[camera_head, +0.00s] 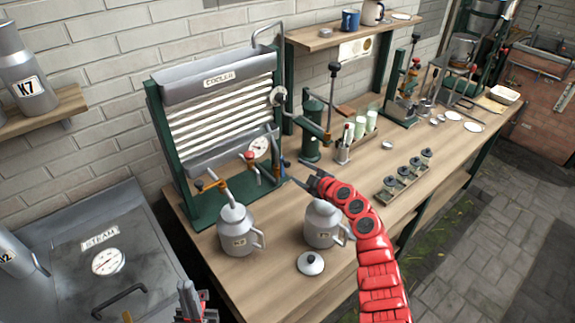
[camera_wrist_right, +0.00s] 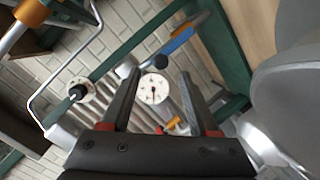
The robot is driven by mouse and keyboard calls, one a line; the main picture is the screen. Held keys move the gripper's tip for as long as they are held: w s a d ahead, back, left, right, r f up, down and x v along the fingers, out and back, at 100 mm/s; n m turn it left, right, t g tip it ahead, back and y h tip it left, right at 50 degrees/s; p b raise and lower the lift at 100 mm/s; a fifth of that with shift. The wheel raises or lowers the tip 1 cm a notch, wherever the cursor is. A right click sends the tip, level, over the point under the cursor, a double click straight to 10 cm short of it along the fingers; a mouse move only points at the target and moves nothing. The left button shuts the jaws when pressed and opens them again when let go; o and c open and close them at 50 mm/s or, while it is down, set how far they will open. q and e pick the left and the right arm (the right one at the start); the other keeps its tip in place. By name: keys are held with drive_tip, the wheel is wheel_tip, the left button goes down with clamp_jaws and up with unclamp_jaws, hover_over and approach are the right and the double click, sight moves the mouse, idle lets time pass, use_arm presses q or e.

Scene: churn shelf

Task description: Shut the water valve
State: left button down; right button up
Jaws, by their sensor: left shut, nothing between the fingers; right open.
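The cooler (camera_head: 218,76) stands on the bench with a ribbed metal front and a green frame. A blue lever (camera_head: 284,162), which looks like the water valve handle, sits at its lower right; no label is legible. The blue lever also shows in the right wrist view (camera_wrist_right: 181,39), beyond the fingers. My right gripper (camera_head: 309,179) is open and empty, just right of and below the lever, apart from it. Its open fingers also show in the right wrist view (camera_wrist_right: 160,80), with the round dial between them. My left gripper (camera_head: 192,290) is shut and empty at the bottom, below the bench edge.
The dial (camera_head: 259,147) has a red knob (camera_head: 249,155) near it. Two metal cans, one under the spout (camera_head: 238,232) and one beside my right arm (camera_head: 321,222), stand in front. A loose lid (camera_head: 310,263) lies nearby. A green pump (camera_head: 312,130) stands right of the cooler.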

sight(288, 164)
drive_tip(key=b+x, duration=0.2)
drive_tip(key=x, duration=0.4)
drive_tip(key=shift+w+f+b, duration=0.1)
drive_tip(key=shift+f+b, duration=0.15)
drive_tip(key=shift+b, duration=0.1)
drive_tip(key=shift+w+a+b, duration=0.4)
drive_tip(key=shift+w+a, duration=0.1)
drive_tip(key=shift+a, duration=0.05)
drive_tip(key=shift+r, duration=0.1)
clamp_jaws()
drive_tip(key=shift+r, duration=0.2)
idle(0.4)
